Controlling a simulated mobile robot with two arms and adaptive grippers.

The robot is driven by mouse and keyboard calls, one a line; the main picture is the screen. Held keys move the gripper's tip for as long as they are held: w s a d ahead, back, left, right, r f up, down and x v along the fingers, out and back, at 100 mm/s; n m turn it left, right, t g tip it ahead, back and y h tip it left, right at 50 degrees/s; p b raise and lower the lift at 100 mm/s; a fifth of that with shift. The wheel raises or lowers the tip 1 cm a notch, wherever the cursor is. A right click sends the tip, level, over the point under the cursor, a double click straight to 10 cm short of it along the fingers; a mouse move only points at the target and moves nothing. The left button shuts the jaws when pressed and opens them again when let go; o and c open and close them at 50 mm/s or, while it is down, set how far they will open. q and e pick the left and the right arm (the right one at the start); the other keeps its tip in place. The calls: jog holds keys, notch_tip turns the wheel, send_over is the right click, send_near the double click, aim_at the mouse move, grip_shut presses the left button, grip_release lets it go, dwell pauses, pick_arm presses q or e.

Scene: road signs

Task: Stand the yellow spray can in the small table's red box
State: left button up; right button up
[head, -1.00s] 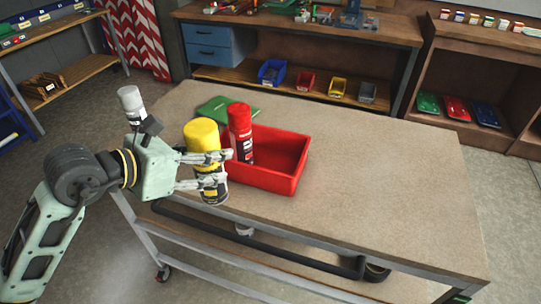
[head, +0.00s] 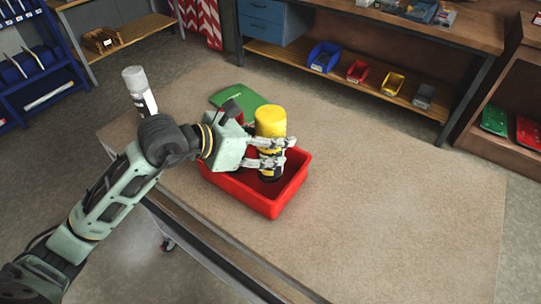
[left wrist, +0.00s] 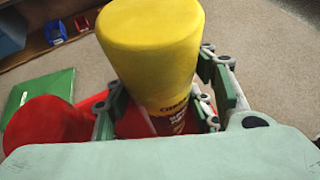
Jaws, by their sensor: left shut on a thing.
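The yellow spray can (head: 270,122) is upright in my left gripper (head: 273,152), which is shut on it. The can is over the red box (head: 262,205) on the small table, with its lower end inside the box's outline; I cannot tell whether it touches the floor. In the left wrist view the yellow can (left wrist: 155,45) fills the middle between the fingers (left wrist: 165,95). A red spray can stands at the box's left end, mostly hidden by my gripper in the head view; it shows in the left wrist view (left wrist: 45,125). My right gripper is not in view.
A grey-white spray can (head: 139,90) stands at the table's left edge. A green flat item (head: 238,97) lies behind the box. The tabletop (head: 400,210) to the right is clear. A workbench with small coloured bins (head: 324,56) stands behind.

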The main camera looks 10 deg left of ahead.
pick_arm(q)
jog(key=f, duration=0.2)
jog(key=f+p, duration=0.1)
jog(key=f, duration=0.2)
jog(key=shift+w+d+f, duration=0.1)
jog(key=shift+d+f, duration=0.05)
jog(key=shift+d, duration=0.05)
jog(key=shift+f, duration=0.2)
jog(key=o, duration=1.5)
jog(key=shift+r, duration=0.2)
jog(key=shift+s+a, duration=0.2)
jog(key=shift+a, duration=0.1)
jog(key=shift+b+v, duration=2.05)
jog(key=shift+v, duration=3.7)
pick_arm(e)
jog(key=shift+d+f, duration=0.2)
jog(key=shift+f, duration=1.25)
